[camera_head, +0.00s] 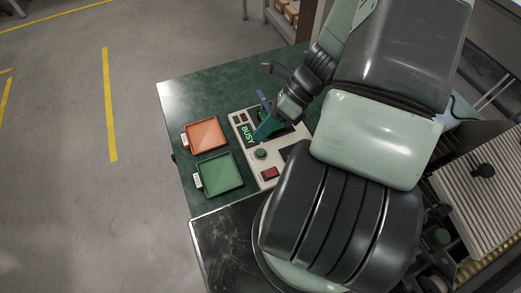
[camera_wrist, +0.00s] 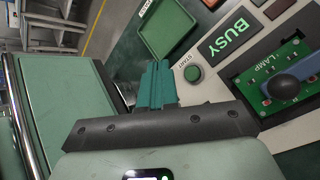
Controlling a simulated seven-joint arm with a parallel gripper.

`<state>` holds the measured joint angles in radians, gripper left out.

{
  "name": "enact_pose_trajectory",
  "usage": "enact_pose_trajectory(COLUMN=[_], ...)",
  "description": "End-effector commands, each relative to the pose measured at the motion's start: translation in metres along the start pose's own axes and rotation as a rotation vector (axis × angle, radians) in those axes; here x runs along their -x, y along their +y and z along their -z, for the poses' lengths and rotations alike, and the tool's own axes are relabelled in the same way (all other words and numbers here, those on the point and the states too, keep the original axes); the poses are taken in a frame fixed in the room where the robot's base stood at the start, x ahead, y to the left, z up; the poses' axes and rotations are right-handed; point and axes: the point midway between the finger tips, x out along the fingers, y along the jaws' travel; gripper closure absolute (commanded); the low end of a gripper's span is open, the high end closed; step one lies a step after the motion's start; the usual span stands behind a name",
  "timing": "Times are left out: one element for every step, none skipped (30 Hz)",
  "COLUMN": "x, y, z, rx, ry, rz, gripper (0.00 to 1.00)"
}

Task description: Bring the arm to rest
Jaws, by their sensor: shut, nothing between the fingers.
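My arm reaches over the green table from the right. My gripper (camera_head: 266,128) is over the light test panel (camera_head: 272,172); its teal fingers are together and empty, and they also show in the wrist view (camera_wrist: 157,85). The lit display reads BUSY (camera_wrist: 230,34). I cannot tell how high the fingers are above the panel.
A red-orange tray (camera_head: 206,135) and a green tray (camera_head: 219,173) lie left of the panel. A green START button (camera_head: 260,153) and a red button (camera_head: 269,173) are on the panel. A dark metal surface (camera_head: 225,243) adjoins the table. The floor at left is open.

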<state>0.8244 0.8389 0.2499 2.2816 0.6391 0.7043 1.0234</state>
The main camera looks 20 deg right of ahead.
Motion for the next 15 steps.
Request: enact_pose_trajectory(x=[0.0,-0.0001,-0.0001,-0.0001,-0.0001,-0.0001,-0.0001,-0.0001,-0.0001,-0.0001,-0.0001,-0.0001,0.0001,0.0006,0.0025], y=[-0.0001,-0.0001,-0.0002,-0.0002,-0.0002,-0.0002,-0.0002,-0.0002,-0.0003,-0.0003,-0.0003,-0.0003,-0.0003,-0.0002,-0.0001], z=[0.0001,0.0001,0.0001,0.0001,0.0001,0.0001,0.0001,0.0001,0.0001,0.0001,0.0001,0.0001,0.0,-0.0004,-0.0017], rx=[0.0,0.0,0.0,0.0,0.0,0.0,0.0,0.0,0.0,0.0,0.0,0.0,0.001,0.006,0.021], ry=[0.0,0.0,0.0,0.0,0.0,0.0,0.0,0.0,0.0,0.0,0.0,0.0,0.001,0.003,0.01], rz=[0.0,0.0,0.0,0.0,0.0,0.0,0.0,0.0,0.0,0.0,0.0,0.0,0.001,0.002,0.006], gripper=[1.0,1.0,1.0,1.0,1.0,1.0,1.0,1.0,1.0,1.0,1.0,1.0,1.0,1.0,1.0])
